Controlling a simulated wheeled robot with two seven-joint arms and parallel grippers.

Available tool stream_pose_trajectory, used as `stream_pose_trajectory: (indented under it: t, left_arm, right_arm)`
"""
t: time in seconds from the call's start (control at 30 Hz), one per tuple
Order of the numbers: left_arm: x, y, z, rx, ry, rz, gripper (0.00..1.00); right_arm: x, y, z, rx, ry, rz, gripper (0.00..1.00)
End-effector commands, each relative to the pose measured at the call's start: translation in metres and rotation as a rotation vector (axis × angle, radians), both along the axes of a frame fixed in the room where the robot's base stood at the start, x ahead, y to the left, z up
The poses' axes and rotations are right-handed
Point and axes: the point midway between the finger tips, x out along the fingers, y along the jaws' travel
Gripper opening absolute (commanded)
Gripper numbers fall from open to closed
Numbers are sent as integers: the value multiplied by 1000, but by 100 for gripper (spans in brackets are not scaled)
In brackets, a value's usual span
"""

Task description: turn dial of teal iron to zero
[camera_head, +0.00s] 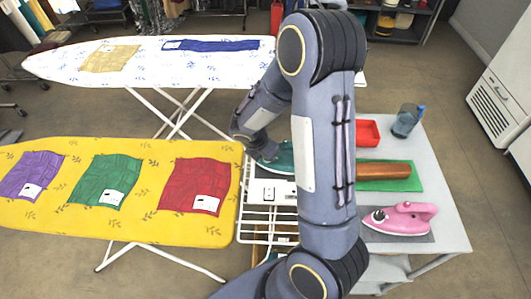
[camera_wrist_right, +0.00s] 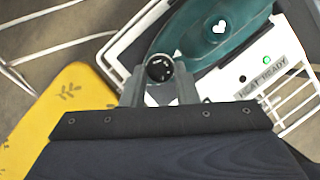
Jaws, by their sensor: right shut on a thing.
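The gripper is shut on the dial. In the head view the gripper's tips and the dial cannot be made out. My left gripper is not in view.
A "HEAT READY" plate (camera_wrist_right: 262,78) with a green light is beside the iron. A yellow ironing board (camera_head: 140,218) is close on the left.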

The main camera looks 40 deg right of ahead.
Motion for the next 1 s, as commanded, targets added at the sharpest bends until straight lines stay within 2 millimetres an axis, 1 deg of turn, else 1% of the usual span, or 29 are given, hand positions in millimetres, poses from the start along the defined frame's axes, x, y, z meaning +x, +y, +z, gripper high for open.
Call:
stream_pose_trajectory:
  t: [0.2, 0.43, 0.67, 1.0]
  left_arm:
    - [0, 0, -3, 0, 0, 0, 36]
    - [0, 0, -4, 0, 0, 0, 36]
    - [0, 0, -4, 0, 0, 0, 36]
    - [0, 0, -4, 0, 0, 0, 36]
  right_arm:
    - [-2, -1, 0, 0, 0, 169, 4]
    - [-3, -1, 0, 0, -1, 296, 4]
    - [-4, -2, 0, 0, 0, 360, 4]
    - [-4, -2, 0, 0, 0, 374, 4]
